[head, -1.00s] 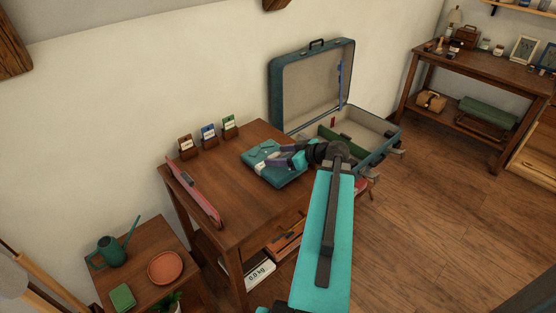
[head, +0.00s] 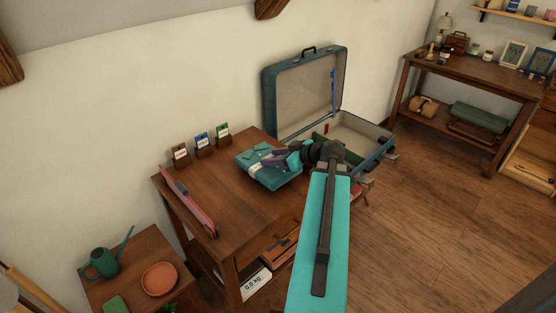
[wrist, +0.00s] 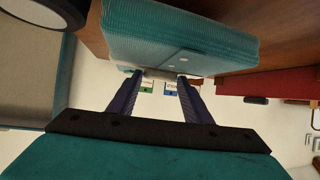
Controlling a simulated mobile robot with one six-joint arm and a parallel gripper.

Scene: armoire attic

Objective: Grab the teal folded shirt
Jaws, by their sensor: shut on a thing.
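The teal folded shirt (head: 262,181) has a pale band around it and is at the right part of the brown wooden table, near the open suitcase. My gripper (head: 268,160) reaches it from the right and is shut on it. In the wrist view the shirt (wrist: 185,45) fills the top, and the two dark fingers (wrist: 158,76) meet it near the band. Their tips are partly hidden by the shirt. I cannot tell whether the shirt touches the tabletop or is slightly above it.
The open blue suitcase (head: 268,103) stands just behind and right of the table (head: 215,185). Several small card holders (head: 202,141) line the table's back edge. The table's middle is clear.

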